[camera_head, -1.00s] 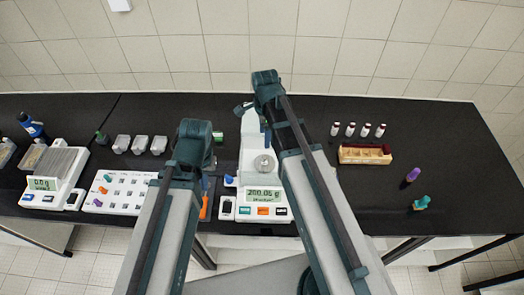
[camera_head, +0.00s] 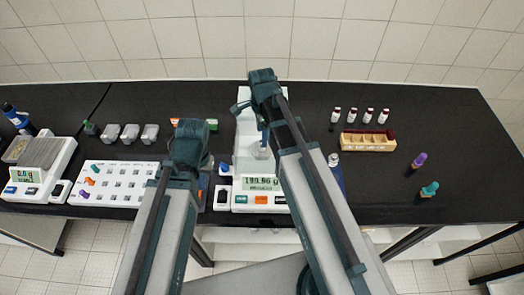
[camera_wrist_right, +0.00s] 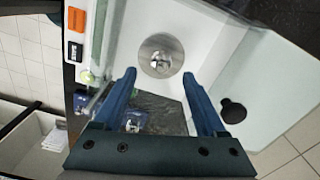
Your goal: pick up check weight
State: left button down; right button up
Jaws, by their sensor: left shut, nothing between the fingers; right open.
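The check weight, a shiny metal cylinder, stands on the round pan of the white balance (camera_head: 246,160). In the right wrist view the check weight (camera_wrist_right: 163,62) shows from above, ahead of the fingertips. My right gripper (camera_head: 263,133) is above the pan, partly hidden by its own arm. In the right wrist view my right gripper (camera_wrist_right: 160,78) is open, its two blue fingers apart with nothing between them. My left gripper (camera_head: 206,170) is mostly hidden behind its own arm, left of the balance, and looks shut and empty.
A small metal-topped item (camera_head: 333,159) stands right of the balance by a blue pad. A wooden rack (camera_head: 368,142), several vials and two coloured stoppers are further right. A white tray (camera_head: 118,182) and a second balance (camera_head: 40,170) are left.

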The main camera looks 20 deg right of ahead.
jog(key=shift+f, duration=0.1)
notch_tip(320, 180, down, 5)
jog(key=b, duration=0.5)
jog(key=shift+w+f, duration=0.1)
jog(key=shift+f, duration=0.05)
grip_shut()
